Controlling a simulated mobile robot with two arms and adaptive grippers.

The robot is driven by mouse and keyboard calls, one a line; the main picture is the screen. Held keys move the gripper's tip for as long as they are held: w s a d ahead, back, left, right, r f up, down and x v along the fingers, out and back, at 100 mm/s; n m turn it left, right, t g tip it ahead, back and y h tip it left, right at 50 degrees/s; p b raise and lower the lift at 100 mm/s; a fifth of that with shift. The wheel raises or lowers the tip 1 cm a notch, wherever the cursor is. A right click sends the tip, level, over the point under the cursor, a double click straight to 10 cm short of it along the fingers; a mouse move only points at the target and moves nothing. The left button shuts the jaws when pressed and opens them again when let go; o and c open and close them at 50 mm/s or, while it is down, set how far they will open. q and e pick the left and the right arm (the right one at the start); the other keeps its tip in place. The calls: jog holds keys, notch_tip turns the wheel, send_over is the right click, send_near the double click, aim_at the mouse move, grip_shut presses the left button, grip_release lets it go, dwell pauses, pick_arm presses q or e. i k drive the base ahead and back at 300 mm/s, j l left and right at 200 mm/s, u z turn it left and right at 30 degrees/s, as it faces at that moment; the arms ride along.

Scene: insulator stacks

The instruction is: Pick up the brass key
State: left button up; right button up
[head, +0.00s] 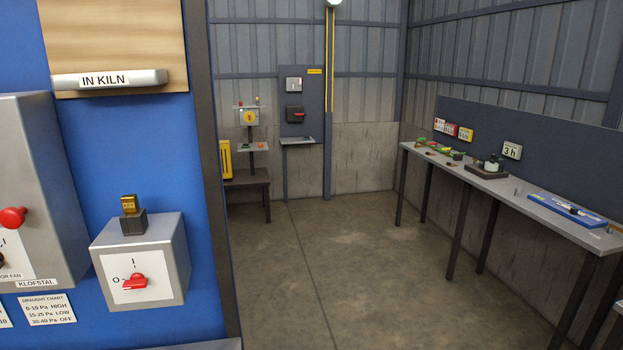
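A small brass-coloured piece (129,204) with dark lettering too small to read surely stands upright in a dark block (133,223). It looks like the brass key. The block sits on top of a grey switch box (181,265) on the blue panel at the left of the head view. The box has a red rotary switch (134,282) on its white front, with "I" and "O" marks. Neither of my grippers shows in the head view.
A larger grey box (42,180) with a red knob (12,217) is left of the switch box. A dark post edges the blue panel (150,130). Open floor (350,265) lies beyond. A long bench (535,192) runs along the right wall; a small stand (247,178) is at the back.

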aim_at(130, 204)
jog(key=j+u, duration=1)
jog(key=i+l, duration=0.05)
jog(key=l, duration=0.05)
